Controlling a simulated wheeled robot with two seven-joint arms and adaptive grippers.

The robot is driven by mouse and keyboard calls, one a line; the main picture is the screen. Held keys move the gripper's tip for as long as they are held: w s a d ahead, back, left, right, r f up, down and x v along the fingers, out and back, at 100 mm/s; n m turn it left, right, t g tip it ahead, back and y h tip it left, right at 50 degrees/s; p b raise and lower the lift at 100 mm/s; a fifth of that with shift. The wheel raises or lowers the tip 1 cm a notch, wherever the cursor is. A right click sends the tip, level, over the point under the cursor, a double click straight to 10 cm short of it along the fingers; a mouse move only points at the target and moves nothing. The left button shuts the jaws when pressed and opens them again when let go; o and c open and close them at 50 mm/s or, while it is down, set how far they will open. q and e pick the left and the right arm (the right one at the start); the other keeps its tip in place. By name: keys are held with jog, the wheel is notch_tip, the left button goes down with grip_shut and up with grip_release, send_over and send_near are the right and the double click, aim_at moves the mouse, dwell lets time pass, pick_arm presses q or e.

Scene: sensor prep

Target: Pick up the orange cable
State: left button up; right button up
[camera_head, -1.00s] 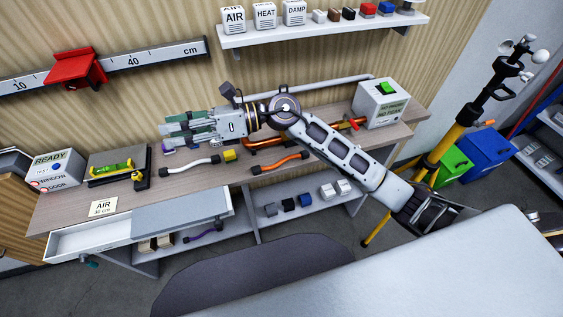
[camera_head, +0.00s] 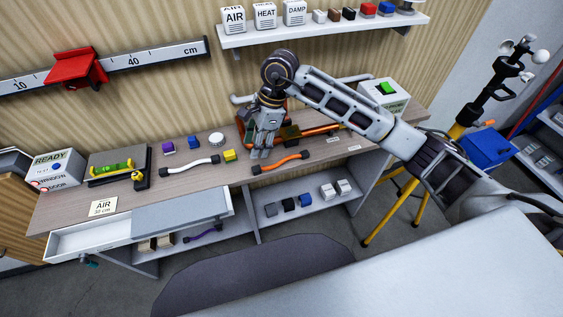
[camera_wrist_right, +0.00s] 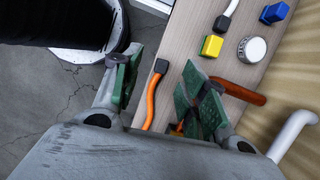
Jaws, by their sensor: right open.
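The orange cable (camera_head: 284,161) with black ends lies on the front part of the wooden bench. My right gripper (camera_head: 262,152) points down just behind and to the left of the cable's middle in the head view. In the right wrist view the cable (camera_wrist_right: 151,102) runs in the gap between the open, empty fingers of the right gripper (camera_wrist_right: 160,88), nearer the left finger. The cable's lower part is hidden there by the gripper body. I cannot tell the height of the fingertips above the bench. My left gripper is out of view.
A white cable (camera_head: 192,163), a yellow block (camera_head: 229,156), a blue block (camera_head: 194,142) and a white round piece (camera_head: 216,139) lie to the left. An orange-brown bar (camera_head: 318,131) lies behind the gripper. A drawer (camera_head: 90,238) stands open at front left.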

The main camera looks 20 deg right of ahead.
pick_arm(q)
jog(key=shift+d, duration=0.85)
pick_arm(e)
jog(key=w+d+r+h, duration=0.1)
jog(key=w+d+h, duration=0.1)
jog(key=d, duration=0.6)
jog(key=shift+w+d+h, duration=0.15)
jog(key=shift+w+h, duration=0.05)
jog(key=shift+h, duration=0.7)
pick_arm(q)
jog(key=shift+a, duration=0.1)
pick_arm(e)
jog(key=shift+f, duration=0.1)
